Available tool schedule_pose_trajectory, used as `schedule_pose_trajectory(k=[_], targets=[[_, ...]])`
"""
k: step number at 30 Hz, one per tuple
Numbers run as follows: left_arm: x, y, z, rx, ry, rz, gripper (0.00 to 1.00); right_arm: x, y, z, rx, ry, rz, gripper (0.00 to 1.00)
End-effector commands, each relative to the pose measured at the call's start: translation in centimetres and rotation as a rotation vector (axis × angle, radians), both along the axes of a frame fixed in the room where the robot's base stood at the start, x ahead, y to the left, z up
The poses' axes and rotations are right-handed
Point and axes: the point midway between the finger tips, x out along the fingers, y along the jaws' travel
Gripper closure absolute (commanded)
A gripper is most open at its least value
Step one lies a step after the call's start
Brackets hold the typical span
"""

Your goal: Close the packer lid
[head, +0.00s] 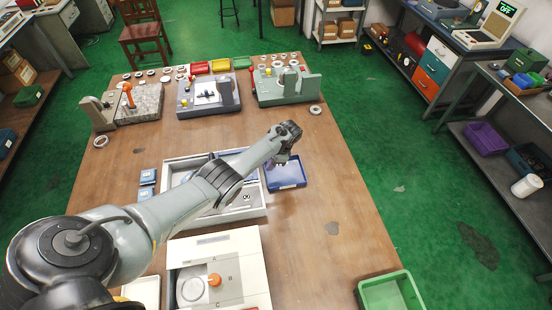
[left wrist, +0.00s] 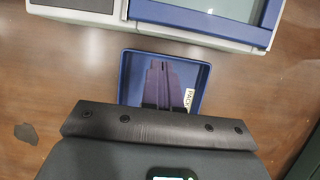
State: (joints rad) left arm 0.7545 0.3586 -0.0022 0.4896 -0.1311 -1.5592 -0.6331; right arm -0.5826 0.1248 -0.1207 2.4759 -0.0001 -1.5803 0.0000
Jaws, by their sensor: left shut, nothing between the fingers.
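A grey-framed machine (head: 258,212), which looks like the packer, sits mid-table, partly hidden behind my left arm. In the left wrist view a blue-framed clear panel (left wrist: 210,25), possibly its lid, lies at the top edge; I cannot tell whether it is open or closed. A shallow blue tray (head: 287,181) with a white label lies to the machine's right. It also shows in the left wrist view (left wrist: 202,78). My left gripper (head: 281,164) is shut and empty above the tray, its fingers also in the left wrist view (left wrist: 160,68). My right gripper is not in view.
A white unit with an orange knob (head: 214,280) stands at the front. Small blue boxes (head: 148,177) lie left of the machine. Fixtures (head: 284,88) and bearing rings line the back. A green bin (head: 390,290) is at front right.

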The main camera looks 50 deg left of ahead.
Motion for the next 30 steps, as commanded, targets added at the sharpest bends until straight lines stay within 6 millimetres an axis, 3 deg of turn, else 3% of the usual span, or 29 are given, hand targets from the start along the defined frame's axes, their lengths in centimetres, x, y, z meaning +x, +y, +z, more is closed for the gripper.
schedule_pose_trajectory(k=[1,6,25,30], targets=[[-0.7,0.5,0.9,0.002,0.0,0.002,1.0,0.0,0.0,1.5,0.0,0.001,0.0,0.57],[-2.3,1.3,0.7,0.003,0.0,0.003,1.0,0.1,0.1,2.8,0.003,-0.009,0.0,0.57],[-3.1,1.7,0.5,0.002,-0.001,0.001,1.0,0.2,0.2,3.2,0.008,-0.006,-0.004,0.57],[-4.3,2.1,0.7,0.001,0.0,-0.006,1.0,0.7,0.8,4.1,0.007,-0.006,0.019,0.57]])
